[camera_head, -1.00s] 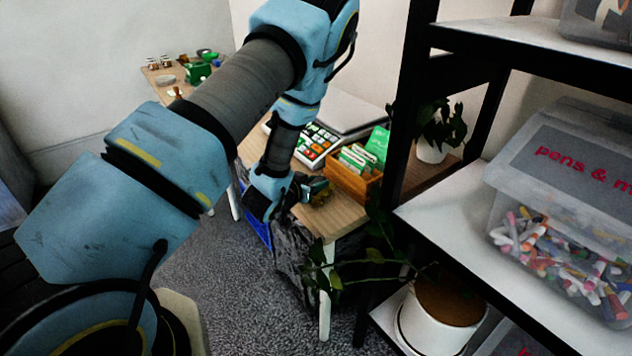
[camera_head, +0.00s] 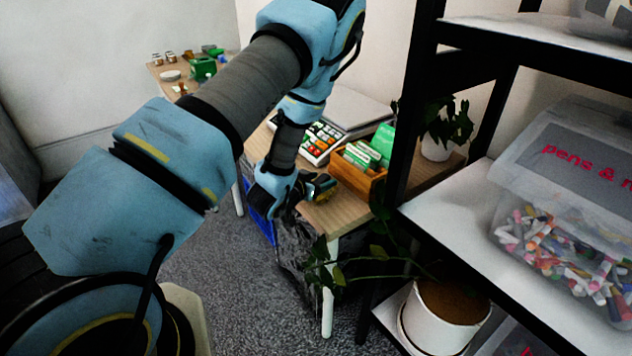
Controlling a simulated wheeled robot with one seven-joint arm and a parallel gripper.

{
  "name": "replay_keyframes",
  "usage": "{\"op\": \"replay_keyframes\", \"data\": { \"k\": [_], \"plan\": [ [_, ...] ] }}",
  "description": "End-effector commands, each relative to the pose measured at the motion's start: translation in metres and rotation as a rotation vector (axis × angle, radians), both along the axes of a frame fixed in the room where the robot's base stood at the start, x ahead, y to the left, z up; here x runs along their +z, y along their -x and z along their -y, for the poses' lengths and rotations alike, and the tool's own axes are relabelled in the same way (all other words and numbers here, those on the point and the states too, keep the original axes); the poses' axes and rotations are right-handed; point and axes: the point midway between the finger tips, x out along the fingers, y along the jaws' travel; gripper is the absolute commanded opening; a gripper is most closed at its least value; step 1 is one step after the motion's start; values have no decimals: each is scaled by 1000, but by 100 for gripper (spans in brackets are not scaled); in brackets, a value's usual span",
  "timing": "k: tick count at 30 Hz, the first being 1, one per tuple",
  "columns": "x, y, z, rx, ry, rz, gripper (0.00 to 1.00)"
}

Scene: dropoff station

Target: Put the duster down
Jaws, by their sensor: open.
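My arm reaches across the picture to the front edge of a wooden table (camera_head: 349,212). My gripper (camera_head: 318,188) is at the table's front corner, just left of a wooden box of green cards, with its jaws open. A small yellow-brown thing (camera_head: 325,182), perhaps the duster, shows at the gripper's tip over the tabletop. It is too small and too covered to tell its shape, or whether it rests on the wood or still touches a finger.
The wooden card box (camera_head: 352,176) and a keyed register (camera_head: 318,142) stand close behind my gripper. A black-framed shelf (camera_head: 415,110) with a pens box (camera_head: 575,190) and potted plant (camera_head: 440,318) is on the right. A dark bag (camera_head: 293,250) hangs below the table edge.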

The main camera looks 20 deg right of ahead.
Motion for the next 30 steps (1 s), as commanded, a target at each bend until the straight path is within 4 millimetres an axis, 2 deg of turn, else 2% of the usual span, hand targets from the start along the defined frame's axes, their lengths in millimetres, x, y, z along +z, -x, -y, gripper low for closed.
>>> {"op": "replay_keyframes", "data": {
  "k": [5, 18, 24, 30],
  "plan": [
    [7, 8, -13, 1, -1, -1, 67],
    [41, 52, -80, 3, 1, -1, 67],
    [47, 61, -91, 0, 0, 0, 67],
    [49, 58, -95, 12, -7, -2, 67]
  ]
}}
